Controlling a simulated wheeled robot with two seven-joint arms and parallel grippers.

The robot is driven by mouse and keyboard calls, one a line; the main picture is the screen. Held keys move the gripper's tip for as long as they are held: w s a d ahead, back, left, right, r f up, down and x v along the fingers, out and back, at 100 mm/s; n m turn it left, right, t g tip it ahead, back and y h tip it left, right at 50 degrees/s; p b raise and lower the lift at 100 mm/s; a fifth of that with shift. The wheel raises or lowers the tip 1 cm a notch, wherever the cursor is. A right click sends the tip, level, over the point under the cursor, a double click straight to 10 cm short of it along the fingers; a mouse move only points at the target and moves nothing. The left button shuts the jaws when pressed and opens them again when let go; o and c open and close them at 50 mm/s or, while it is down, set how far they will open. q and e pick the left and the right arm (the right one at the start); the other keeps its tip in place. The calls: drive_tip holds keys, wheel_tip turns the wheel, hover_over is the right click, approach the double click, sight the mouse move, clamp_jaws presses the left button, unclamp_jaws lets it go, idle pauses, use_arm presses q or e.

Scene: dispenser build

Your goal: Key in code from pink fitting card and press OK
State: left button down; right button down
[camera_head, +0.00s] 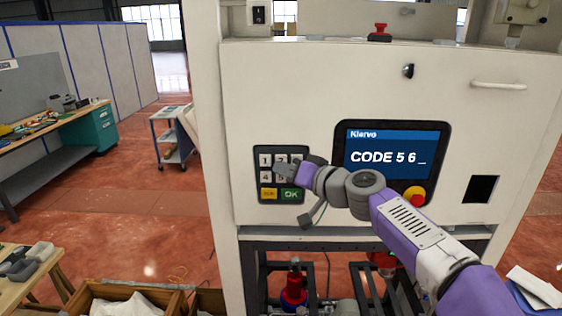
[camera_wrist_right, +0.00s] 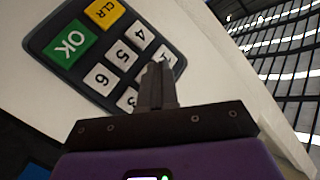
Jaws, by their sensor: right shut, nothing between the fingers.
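The dark keypad (camera_head: 258,182) on the cream machine front has white number keys, a yellow CLR key (camera_wrist_right: 104,11) and a green OK key (camera_head: 290,194). The screen (camera_head: 393,140) beside it reads "CODE 5 6 _". My right gripper (camera_head: 280,168) is shut and empty, its fingertips at the keypad. In the right wrist view, the fingertips (camera_wrist_right: 157,72) cover the spot between the 1 and 3 keys, where the 2 key lies. I cannot tell whether they touch it. The OK key (camera_wrist_right: 70,44) is uncovered there. I see no pink fitting card. My left gripper is not in view.
A red-and-yellow stop button (camera_head: 416,197) sits below the screen, near my right arm. A black opening (camera_head: 481,189) and a handle (camera_head: 499,85) are on the right of the panel. A workbench (camera_head: 60,136) and a trolley (camera_head: 172,137) stand at the left, with open floor between.

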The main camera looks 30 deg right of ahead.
idle(0.7)
drive_tip(key=shift+w+d, duration=0.25)
drive_tip(key=shift+w, duration=0.15)
drive_tip(key=shift+w+d+b, duration=0.2)
drive_tip(key=shift+w+b, duration=0.1)
drive_tip(key=shift+b, duration=0.1)
idle(0.5)
drive_tip(key=shift+s, duration=0.1)
idle(0.3)
drive_tip(key=shift+s+a, duration=0.45)
drive_tip(key=shift+s, duration=0.15)
drive_tip(key=shift+s+a+b, duration=0.15)
drive_tip(key=shift+s+a, duration=0.3)
drive_tip(key=shift+s, duration=0.25)
drive_tip(key=shift+s+a+b, duration=0.1)
drive_tip(key=shift+s+a, duration=0.3)
drive_tip(key=shift+s, duration=0.35)
drive_tip(key=shift+s+a+b, duration=0.15)
drive_tip(key=shift+s+a, duration=0.3)
drive_tip(key=shift+s, duration=0.25)
